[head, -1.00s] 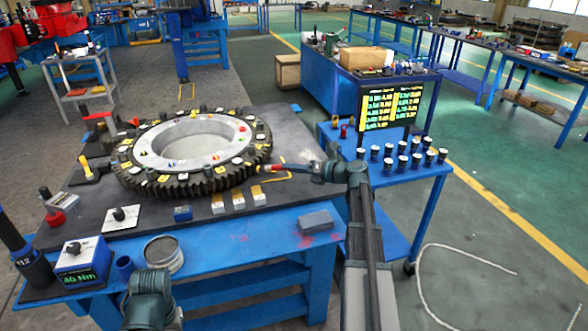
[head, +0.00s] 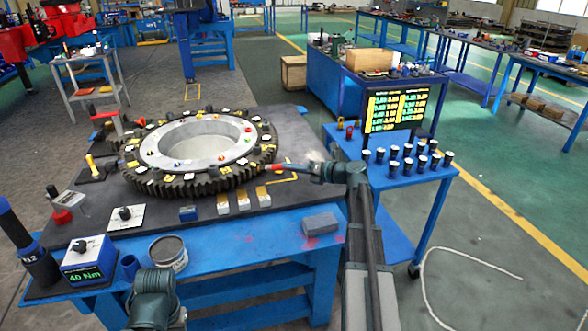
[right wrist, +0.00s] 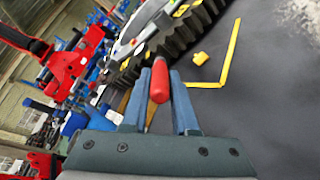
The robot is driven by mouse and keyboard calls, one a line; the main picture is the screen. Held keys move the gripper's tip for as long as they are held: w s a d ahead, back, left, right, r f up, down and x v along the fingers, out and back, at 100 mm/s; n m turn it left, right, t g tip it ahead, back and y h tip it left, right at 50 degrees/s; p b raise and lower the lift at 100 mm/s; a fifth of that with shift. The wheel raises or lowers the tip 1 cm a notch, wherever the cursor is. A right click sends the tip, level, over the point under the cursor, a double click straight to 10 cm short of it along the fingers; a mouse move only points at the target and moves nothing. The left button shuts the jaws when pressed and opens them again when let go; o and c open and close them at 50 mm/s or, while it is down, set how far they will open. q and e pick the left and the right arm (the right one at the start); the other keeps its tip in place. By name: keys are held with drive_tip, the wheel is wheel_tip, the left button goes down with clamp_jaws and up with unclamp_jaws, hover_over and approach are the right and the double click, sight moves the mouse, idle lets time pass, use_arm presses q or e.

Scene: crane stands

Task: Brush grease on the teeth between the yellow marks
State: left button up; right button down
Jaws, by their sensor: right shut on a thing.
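The large dark gear ring (head: 185,187), with a pale inner ring, lies flat on the table's dark mat. Its teeth face outward, and several small yellow and white marks sit around its rim. My right gripper (head: 310,168) is just right of the gear and shut on a red-handled tool (head: 289,167). In the right wrist view the red handle (right wrist: 159,82) shows between the blue fingers, pointing at the teeth (right wrist: 170,45). I cannot make out bristles or whether the tip touches a tooth. An open round tin (head: 168,252) stands at the front. My left arm shows at the bottom; its fingers do not.
A yellow angled strip (head: 290,179) is on the mat. A blue cart (head: 400,182) with several dark cups and a display screen (head: 393,108) stands at the right.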

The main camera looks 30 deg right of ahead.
drive_tip(key=shift+w+a, duration=0.1)
drive_tip(key=shift+w+d, duration=0.55)
drive_tip(key=shift+d, duration=0.3)
drive_tip(key=shift+w+d, duration=0.5)
drive_tip(key=shift+d, duration=0.3)
drive_tip(key=shift+r, duration=0.1)
drive_tip(key=shift+w+d, duration=0.55)
drive_tip(key=shift+d, duration=0.25)
drive_tip(key=shift+w+d, duration=0.55)
drive_tip(key=shift+d, duration=0.25)
drive_tip(key=shift+w+d, duration=0.6)
drive_tip(key=shift+d, duration=0.2)
drive_tip(key=shift+w+d, duration=0.55)
drive_tip(key=shift+d, duration=0.2)
drive_tip(key=shift+s+a, duration=0.15)
